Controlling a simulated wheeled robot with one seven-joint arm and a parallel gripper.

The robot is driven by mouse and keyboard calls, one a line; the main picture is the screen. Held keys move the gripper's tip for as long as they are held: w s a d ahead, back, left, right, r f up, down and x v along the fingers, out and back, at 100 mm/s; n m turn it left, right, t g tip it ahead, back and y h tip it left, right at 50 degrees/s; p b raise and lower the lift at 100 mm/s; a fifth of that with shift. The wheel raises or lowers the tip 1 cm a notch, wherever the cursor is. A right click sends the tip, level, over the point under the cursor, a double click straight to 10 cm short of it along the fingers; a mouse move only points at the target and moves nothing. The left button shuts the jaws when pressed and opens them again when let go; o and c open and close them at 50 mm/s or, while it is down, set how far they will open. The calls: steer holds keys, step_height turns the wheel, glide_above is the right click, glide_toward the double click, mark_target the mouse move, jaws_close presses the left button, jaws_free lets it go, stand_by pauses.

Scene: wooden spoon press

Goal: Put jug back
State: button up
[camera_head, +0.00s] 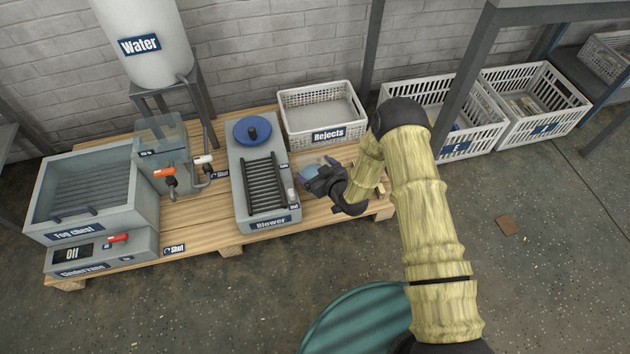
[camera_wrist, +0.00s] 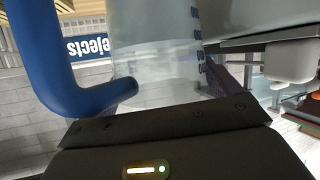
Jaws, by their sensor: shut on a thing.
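The jug is clear, with blue marks down its side and a blue handle. In the wrist view the jug (camera_wrist: 155,60) fills the middle, with the handle at the left. In the head view only a small pale-blue part of the jug (camera_head: 313,171) shows beside my gripper (camera_head: 324,181); the rest is hidden. My gripper is shut on the jug, at the right end of the wooden pallet (camera_head: 375,208), between the blower and the Rejects crate. A faint line crosses the jug; I cannot tell whether it is a water level. I cannot tell whether the jug touches the pallet.
The blower (camera_head: 265,180) with its blue disc stands just left of my gripper. The Rejects crate (camera_head: 322,139) is behind it. A dispenser with taps (camera_head: 162,150), the fog chest (camera_head: 92,190) and a water tank (camera_head: 145,45) stand further left. A teal drum (camera_head: 355,318) is in front.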

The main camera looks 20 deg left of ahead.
mark_target(309, 169)
steer(key=shift+w+d, duration=0.15)
steer(key=shift+d, duration=0.05)
steer(key=shift+a+f+b, duration=0.1)
steer(key=shift+f+b, duration=0.95)
steer(key=shift+f, duration=0.75)
steer(key=shift+f, duration=0.15)
steer(key=o, duration=1.1)
steer(key=shift+o, duration=0.2)
